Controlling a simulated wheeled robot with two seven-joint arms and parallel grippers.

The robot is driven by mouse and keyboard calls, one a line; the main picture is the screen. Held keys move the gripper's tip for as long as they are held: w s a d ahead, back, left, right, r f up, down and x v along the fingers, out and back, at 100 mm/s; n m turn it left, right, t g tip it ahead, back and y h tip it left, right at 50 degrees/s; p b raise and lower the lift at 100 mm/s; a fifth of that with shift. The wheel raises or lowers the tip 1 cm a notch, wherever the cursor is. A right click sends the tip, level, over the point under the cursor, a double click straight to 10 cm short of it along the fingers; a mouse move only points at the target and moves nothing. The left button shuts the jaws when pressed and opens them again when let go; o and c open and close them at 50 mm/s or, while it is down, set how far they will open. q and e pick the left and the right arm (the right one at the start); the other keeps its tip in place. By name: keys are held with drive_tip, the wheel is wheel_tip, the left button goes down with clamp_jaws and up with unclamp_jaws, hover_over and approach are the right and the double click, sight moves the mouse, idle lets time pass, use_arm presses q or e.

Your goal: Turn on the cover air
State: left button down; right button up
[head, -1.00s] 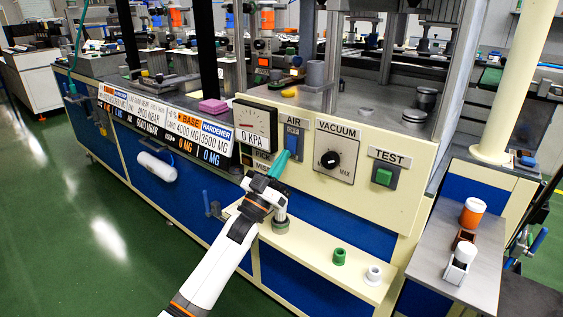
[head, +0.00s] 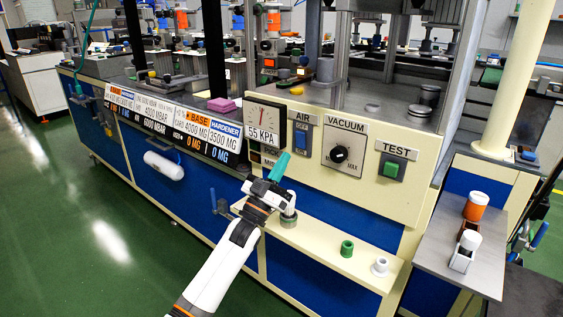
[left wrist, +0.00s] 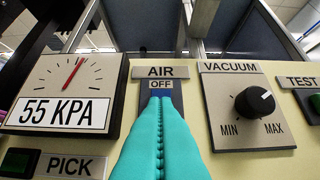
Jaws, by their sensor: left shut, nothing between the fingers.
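The AIR switch (head: 300,139) is a blue rocker under the "AIR" label on the cream panel. In the left wrist view the word "OFF" shows at the top of the switch (left wrist: 160,84), and the fingers hide its lower part. The gauge (head: 262,126) reads 55 KPA, and it also shows in the left wrist view (left wrist: 68,90). My left gripper (head: 283,157) has teal fingers, shut and empty, just below and in front of the switch. In the left wrist view the shut fingertips (left wrist: 160,102) overlap the switch; contact cannot be told. My right gripper is not in view.
The VACUUM knob (head: 339,154) and green TEST button (head: 391,169) are to the right of the switch. A cream ledge (head: 315,245) below the panel carries a green ring (head: 347,248) and a white ring (head: 380,266). A grey side table (head: 440,254) stands at the right.

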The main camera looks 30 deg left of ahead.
use_arm(q)
drive_tip(key=w+f+v, duration=0.1)
drive_tip(key=v, duration=0.8)
drive_tip(key=shift+f, duration=0.45)
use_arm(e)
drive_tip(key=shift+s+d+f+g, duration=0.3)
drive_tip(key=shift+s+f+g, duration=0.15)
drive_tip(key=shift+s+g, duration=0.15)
use_arm(q)
drive_tip(key=shift+s+d, duration=0.1)
drive_tip(key=shift+s, duration=0.05)
